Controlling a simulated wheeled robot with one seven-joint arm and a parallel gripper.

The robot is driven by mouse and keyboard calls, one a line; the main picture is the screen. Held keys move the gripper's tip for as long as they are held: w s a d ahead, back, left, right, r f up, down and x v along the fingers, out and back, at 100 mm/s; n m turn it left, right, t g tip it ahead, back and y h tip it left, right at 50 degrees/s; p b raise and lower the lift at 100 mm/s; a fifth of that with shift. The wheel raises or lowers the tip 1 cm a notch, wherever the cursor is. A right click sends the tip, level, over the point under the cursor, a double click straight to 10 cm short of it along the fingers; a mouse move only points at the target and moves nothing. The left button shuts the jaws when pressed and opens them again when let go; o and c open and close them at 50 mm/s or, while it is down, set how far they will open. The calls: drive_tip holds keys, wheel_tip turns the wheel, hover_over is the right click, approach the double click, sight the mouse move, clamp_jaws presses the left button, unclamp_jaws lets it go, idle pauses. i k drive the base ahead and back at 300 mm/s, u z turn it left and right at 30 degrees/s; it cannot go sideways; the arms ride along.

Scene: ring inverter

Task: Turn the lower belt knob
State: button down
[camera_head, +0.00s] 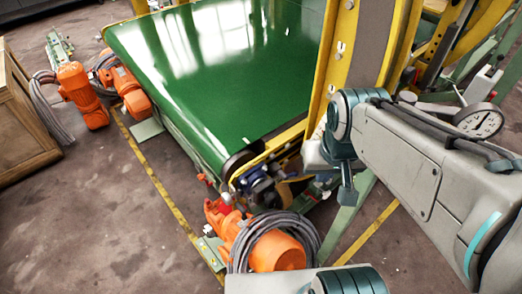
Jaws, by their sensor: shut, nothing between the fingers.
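The green belt (220,75) of a conveyor runs from the top toward the middle. At its lower end is a cluster of small parts, with a dark blue part (262,188) and a small red part (225,198). I cannot tell for sure which of these, if any, is the lower belt knob. My arm comes in from the right, and my gripper (347,192) is at its end, small and dark teal, pointing down. It is shut and empty, to the right of the cluster and apart from it in the picture.
A yellow frame (318,75) stands upright beside the belt. An orange machine (277,251) with coiled grey cable is below the belt end. More orange machines (82,95) and a wooden crate (22,125) are at left. The floor (110,225) at lower left is clear.

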sight(272, 199)
drive_tip(key=k, duration=1)
drive_tip(key=u, duration=1.55)
drive_tip(key=i, duration=1.05)
drive_tip(key=z, duration=2.7)
